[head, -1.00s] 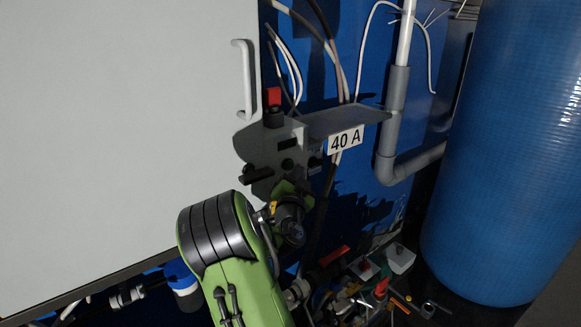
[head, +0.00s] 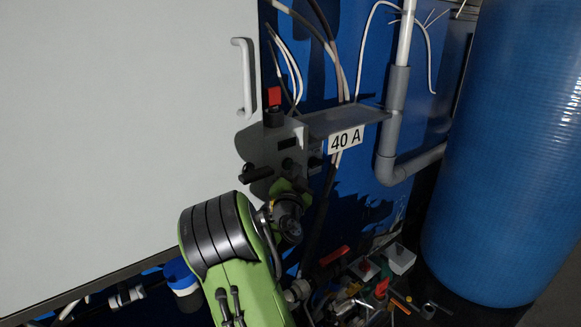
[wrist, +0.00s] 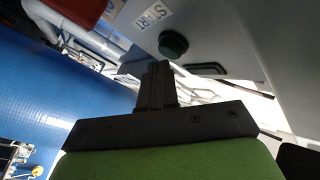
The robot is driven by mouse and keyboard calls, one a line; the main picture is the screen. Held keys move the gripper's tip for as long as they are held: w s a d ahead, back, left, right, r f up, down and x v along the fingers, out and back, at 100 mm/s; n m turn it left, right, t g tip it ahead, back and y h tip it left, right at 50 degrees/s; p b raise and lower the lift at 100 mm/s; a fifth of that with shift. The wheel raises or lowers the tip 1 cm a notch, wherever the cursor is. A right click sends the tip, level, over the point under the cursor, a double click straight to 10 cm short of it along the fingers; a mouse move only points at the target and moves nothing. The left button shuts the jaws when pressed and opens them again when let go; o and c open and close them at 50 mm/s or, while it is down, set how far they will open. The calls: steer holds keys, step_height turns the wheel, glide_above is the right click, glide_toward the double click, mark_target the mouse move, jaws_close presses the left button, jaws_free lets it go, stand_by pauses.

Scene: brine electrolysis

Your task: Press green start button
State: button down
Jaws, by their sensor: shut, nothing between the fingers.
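The green start button (wrist: 173,44) is a dark green round cap on a grey panel in the wrist view, beside a white START label (wrist: 153,15). My gripper (wrist: 158,68) is shut and empty. Its black fingertips lie just below the button in the picture, pointing toward the panel. I cannot tell whether a small gap remains in depth. In the head view, the grey control box (head: 293,130) sits at the right edge of the white panel, and my green arm reaches up to it from below. The fingertips are not clear there.
A red knob (head: 274,97) tops the control box, and a 40 A sign (head: 345,140) is beside it. Cables and a grey pipe (head: 395,120) run behind. A large blue tank (head: 505,150) stands right. Clutter lies below. A white handle (head: 243,78) is on the panel.

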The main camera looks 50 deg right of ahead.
steer(key=shift+w+d, duration=0.1)
steer(key=shift+w, duration=0.4)
stand_by(0.7)
steer(key=shift+s+b, duration=0.1)
steer(key=shift+b, duration=0.2)
steer(key=shift+s+a+b, duration=0.25)
steer(key=shift+s+b, duration=0.2)
steer(key=shift+s, duration=0.35)
steer(key=s, duration=0.2)
steer(key=s+a+b, duration=0.1)
steer(key=s, duration=0.1)
steer(key=shift+s, duration=0.4)
